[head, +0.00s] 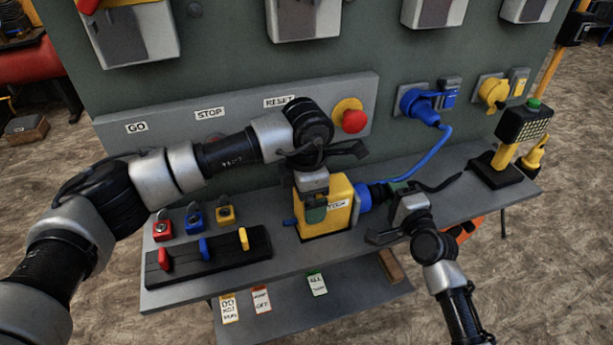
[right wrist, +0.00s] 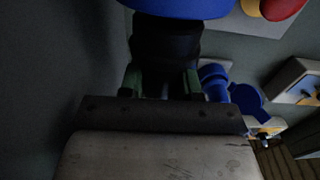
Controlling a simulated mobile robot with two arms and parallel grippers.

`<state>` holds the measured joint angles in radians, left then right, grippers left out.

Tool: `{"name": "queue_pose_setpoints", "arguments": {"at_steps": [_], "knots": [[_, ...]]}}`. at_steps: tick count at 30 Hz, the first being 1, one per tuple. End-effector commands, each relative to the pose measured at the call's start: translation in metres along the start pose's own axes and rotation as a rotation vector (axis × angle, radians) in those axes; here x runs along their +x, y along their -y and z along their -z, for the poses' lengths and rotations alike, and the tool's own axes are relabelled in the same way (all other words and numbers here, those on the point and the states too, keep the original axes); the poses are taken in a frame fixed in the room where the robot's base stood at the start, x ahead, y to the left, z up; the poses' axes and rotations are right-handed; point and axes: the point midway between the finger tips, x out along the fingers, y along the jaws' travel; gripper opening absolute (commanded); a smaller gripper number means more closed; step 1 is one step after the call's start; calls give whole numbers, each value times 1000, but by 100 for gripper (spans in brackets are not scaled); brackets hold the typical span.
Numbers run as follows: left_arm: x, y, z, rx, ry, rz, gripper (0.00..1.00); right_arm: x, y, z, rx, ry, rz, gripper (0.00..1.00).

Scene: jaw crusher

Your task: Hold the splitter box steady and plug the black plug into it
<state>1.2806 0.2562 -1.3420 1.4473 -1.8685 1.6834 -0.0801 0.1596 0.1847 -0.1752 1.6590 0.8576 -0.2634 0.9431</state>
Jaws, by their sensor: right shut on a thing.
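The yellow splitter box (head: 340,218) stands on the grey shelf, with a blue socket (head: 362,197) on its right side. My left gripper (head: 316,212) reaches down from above onto the box, one green-padded finger against its front. The other finger is hidden, so its grip is unclear. My right gripper (head: 388,190) is shut on the black plug (head: 377,193), right of the box. In the right wrist view the plug (right wrist: 165,42) sits between the green pads, its end against the blue socket (right wrist: 185,8). I cannot tell how deep it is in.
A blue plug (head: 420,106) with a blue cable is in the panel at right. A black-and-yellow control unit (head: 515,135) stands at the shelf's right end. A black lever block (head: 210,262) and small padlocks lie left. A red stop button (head: 352,120) is behind.

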Motion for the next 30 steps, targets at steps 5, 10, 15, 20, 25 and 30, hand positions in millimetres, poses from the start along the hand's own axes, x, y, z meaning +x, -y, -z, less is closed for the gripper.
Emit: {"name": "queue_pose_setpoints", "arguments": {"at_steps": [5, 10, 15, 20, 25, 30], "knots": [[11, 0, 0, 1, 1, -1, 96, 0, 0, 0, 0, 0, 1, 7], [12, 0, 0, 1, 1, -1, 96, 0, 0, 0, 0, 0, 1, 7], [12, 0, 0, 1, 1, 0, 87, 0, 0, 0, 0, 0, 1, 7], [12, 0, 0, 1, 1, 0, 62, 0, 0, 0, 0, 0, 1, 7], [12, 0, 0, 1, 1, 0, 36, 0, 0, 0, 0, 0, 1, 7], [12, 0, 0, 1, 1, 0, 23, 0, 0, 0, 0, 0, 1, 7]]}}
